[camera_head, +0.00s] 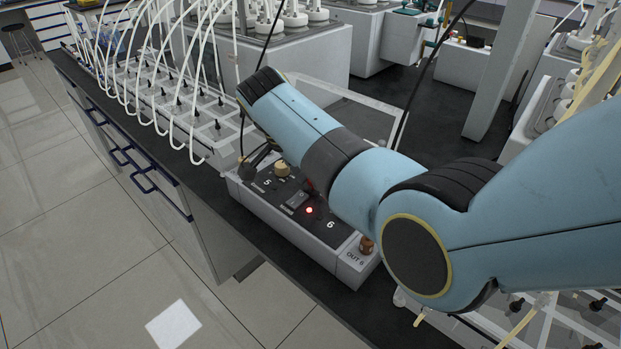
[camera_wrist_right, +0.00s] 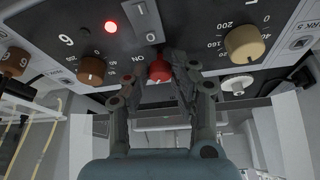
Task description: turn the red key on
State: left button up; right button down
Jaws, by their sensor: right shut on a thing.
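The red key (camera_wrist_right: 159,71) sits on the black face of the control box, beside an "ON" label in the right wrist view. My right gripper (camera_wrist_right: 161,80) is shut on it, one dark finger on each side. In the head view my right arm reaches over the control box (camera_head: 290,222), and the right gripper (camera_head: 261,156) shows only in part at its far side. A red lamp (camera_head: 309,210) glows on the box and also shows in the right wrist view (camera_wrist_right: 110,27). My left gripper is in neither view.
Brown knobs (camera_wrist_right: 91,70) and a beige dial (camera_wrist_right: 244,42) flank the key. A row of white tubes and valves (camera_head: 160,100) stands left of the box. The black bench's front edge runs close to the box; open floor (camera_head: 90,220) lies beyond.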

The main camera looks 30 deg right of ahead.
aim_at(297, 186)
jog(key=m+g+b, duration=0.1)
jog(key=m, duration=0.1)
jog(key=m+b, duration=0.1)
jog(key=m, duration=0.1)
jog(key=m+g+b, duration=0.1)
jog(key=m, duration=0.1)
jog(key=shift+w+d+f+g+b, duration=0.1)
jog(key=shift+w+f+g+b, duration=0.05)
jog(key=shift+w+g+b, duration=0.15)
jog(key=shift+d+m+g+y+b, duration=0.1)
jog(key=shift+m+g+y+b, duration=0.4)
jog(key=shift+m, duration=0.75)
jog(key=shift+m+g+y+b, duration=0.25)
jog(key=shift+m+b, duration=0.3)
jog(key=shift+m, duration=0.7)
jog(key=c, duration=1.1)
grip_release()
jog(key=v, duration=0.7)
jog(key=shift+r, duration=0.35)
jog(key=shift+f, duration=0.1)
